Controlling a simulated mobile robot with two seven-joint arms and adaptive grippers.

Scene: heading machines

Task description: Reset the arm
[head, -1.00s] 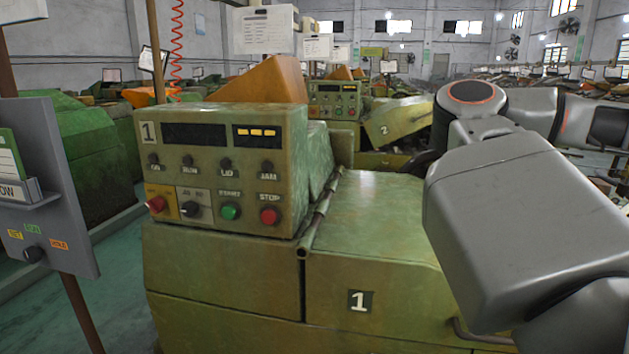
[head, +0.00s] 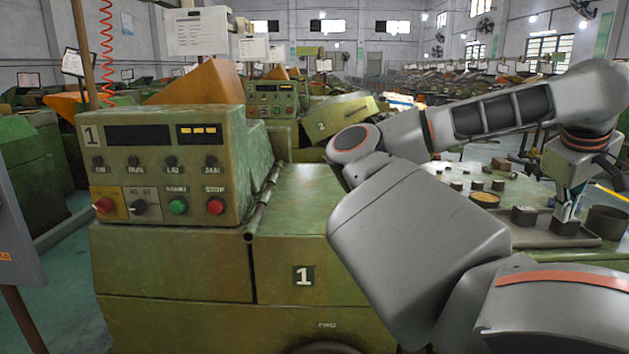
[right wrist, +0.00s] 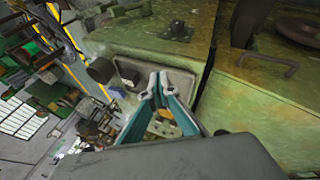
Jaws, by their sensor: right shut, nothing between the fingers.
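My right arm crosses the right side of the head view, in front of machine 1. My right gripper (head: 566,212) points down at the far right, above a worktop with small metal parts. In the right wrist view its two fingers (right wrist: 153,80) meet near their tips, with nothing between them. Machine 1 (head: 190,275) is green and worn, with a control panel (head: 165,165) on its left. The panel has red and green buttons and three lit yellow marks. My left gripper is not in view.
A shallow tray (head: 535,238) lies below my right gripper, with a dark round pot (head: 606,222) to its right. Machine 2 (head: 335,115) stands behind machine 1. A grey board (head: 15,235) stands at the left edge.

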